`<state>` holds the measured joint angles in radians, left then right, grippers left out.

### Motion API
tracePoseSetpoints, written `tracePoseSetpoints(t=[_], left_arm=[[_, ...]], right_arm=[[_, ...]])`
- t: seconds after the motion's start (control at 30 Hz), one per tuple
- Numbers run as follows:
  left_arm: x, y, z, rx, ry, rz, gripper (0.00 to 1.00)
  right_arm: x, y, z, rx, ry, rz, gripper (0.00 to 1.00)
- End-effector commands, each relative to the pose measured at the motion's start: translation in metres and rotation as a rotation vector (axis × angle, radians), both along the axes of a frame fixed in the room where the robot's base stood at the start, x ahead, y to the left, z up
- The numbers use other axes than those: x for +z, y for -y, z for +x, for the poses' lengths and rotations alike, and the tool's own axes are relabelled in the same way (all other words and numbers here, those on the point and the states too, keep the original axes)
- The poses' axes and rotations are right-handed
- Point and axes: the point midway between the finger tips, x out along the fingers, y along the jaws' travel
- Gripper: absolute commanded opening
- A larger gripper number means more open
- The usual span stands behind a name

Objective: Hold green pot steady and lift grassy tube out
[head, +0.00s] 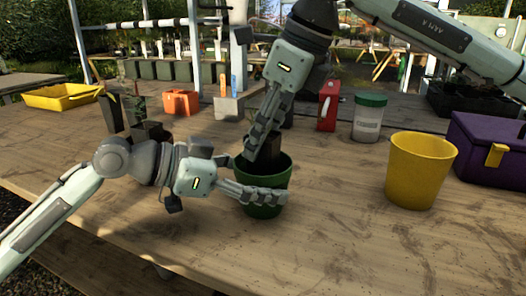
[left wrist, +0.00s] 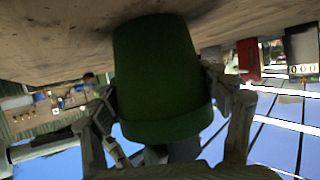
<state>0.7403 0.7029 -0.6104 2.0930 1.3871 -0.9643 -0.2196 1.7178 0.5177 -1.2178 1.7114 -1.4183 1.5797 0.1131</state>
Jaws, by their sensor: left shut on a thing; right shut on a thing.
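The green pot (head: 263,207) stands upright on the wooden table in the middle of the head view. My left gripper (head: 270,196) is shut on its side from the left. In the left wrist view the green pot (left wrist: 158,75) fills the middle, with a finger on each side of it. A dark tube (head: 272,152) stands in the pot's mouth, its lower part hidden by the pot wall. My right gripper (head: 257,146) reaches down from above and is shut on this tube. Its fingers cover part of the tube, and I cannot make out any grass on it.
A yellow pot (head: 420,172), a lidded jar (head: 368,120) and a purple box (head: 487,150) stand to the right. Dark tubes (head: 112,112), an orange holder (head: 181,104) and a yellow tray (head: 62,97) stand at the left. The front of the table is clear.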

Motion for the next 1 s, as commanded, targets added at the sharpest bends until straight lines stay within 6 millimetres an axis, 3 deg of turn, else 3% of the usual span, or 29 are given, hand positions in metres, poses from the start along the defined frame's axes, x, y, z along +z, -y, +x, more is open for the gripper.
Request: tracePoseSetpoints(t=[0.2,0.4,0.77,0.8,0.93,1.0], left_arm=[[-0.001,0.0,0.0,0.0,0.0,0.001,0.48],[-0.001,0.0,0.0,0.0,0.0,0.001,0.48],[-0.001,0.0,0.0,0.0,0.0,0.001,0.48],[-0.001,0.0,0.0,0.0,0.0,0.001,0.81],[0.0,0.0,0.0,0.0,0.0,0.001,0.97],[0.0,0.0,0.0,0.0,0.0,0.001,1.0]], right_arm=[[0.047,-0.001,0.001,-0.002,0.003,0.002,0.0],[0.075,-0.001,0.001,0.0,0.002,0.001,0.0],[0.082,0.0,0.0,0.0,0.0,0.001,0.0],[0.082,0.0,0.0,0.0,0.0,0.001,0.0],[0.082,0.0,0.0,0.0,0.0,0.001,0.0],[0.082,0.0,0.0,0.0,0.0,0.001,0.0]])
